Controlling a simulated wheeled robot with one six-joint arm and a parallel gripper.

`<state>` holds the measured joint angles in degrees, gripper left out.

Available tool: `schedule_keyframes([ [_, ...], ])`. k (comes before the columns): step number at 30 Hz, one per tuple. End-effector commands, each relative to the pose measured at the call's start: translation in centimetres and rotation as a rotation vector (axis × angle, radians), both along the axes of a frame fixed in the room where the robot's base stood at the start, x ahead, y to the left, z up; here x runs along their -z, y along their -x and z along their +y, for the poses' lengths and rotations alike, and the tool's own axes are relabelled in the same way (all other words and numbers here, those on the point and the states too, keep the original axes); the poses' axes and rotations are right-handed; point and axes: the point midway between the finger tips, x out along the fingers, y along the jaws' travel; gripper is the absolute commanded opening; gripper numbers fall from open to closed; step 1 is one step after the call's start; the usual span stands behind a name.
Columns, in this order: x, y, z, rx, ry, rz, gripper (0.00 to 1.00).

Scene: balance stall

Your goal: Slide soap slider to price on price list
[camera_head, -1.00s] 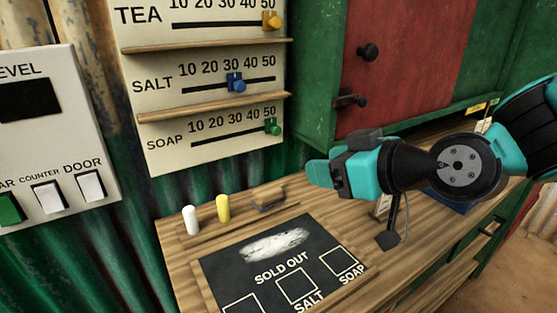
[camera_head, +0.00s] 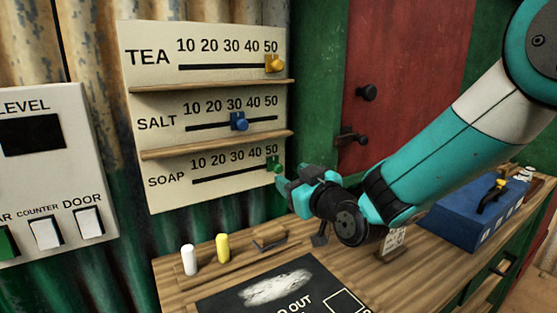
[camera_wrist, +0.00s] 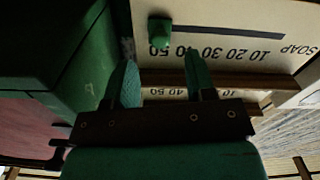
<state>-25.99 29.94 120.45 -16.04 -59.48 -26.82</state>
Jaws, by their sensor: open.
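The price board (camera_head: 160,190) on the wall has three slots for TEA, SALT and SOAP. The green soap slider (camera_head: 275,164) is at the right end of the lowest slot, at 50. In the upside-down wrist view the slider (camera_wrist: 160,31) is just beyond and between the lines of my two fingers. My gripper (camera_head: 285,187) is open and empty, just right of and below the slider, apart from it. A small white card (camera_head: 393,243) with dark marks stands on the counter; it may be the price list, and its text is unreadable.
The yellow tea slider (camera_head: 274,63) is at 50 and the blue salt slider (camera_head: 239,121) near 30. A wooden ledge (camera_head: 215,145) juts out above the soap row. White chalk (camera_head: 188,260), yellow chalk (camera_head: 222,248) and a blue box (camera_head: 470,213) are on the counter.

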Motion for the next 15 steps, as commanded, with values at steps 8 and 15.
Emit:
schedule_keyframes([
  [8, 0.0, -4.1, 2.8, -0.001, 0.001, 0.001, 0.50],
  [15, 0.0, -5.2, 3.5, 0.000, 0.000, 0.001, 0.50],
])
